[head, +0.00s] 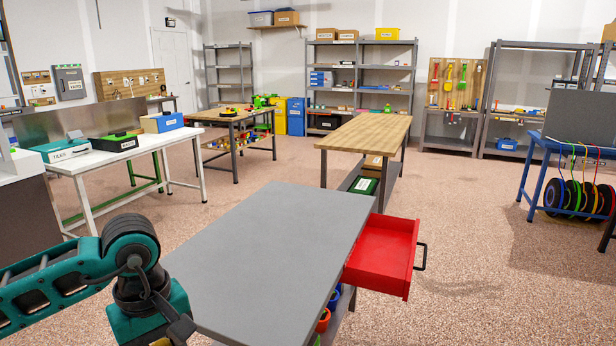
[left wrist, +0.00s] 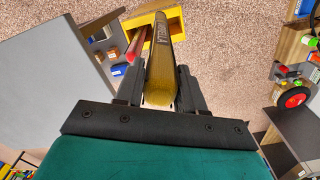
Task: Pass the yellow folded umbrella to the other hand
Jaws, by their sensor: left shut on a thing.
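The yellow folded umbrella (left wrist: 162,62) stands out between the two fingers of my left gripper (left wrist: 160,88) in the left wrist view, with dark lettering along its side. The gripper is shut on it, near its close end. The left gripper (head: 181,328) also shows at the bottom of the head view, beside the near left end of the grey workbench, partly cut off by the frame. The umbrella cannot be made out clearly there. My right gripper is in neither view.
The grey workbench (head: 262,250) has a bare top. A red drawer (head: 382,253) stands open from its right side. A wooden-topped table (head: 368,136) is behind it, and a white table (head: 120,151) with boxes is at left.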

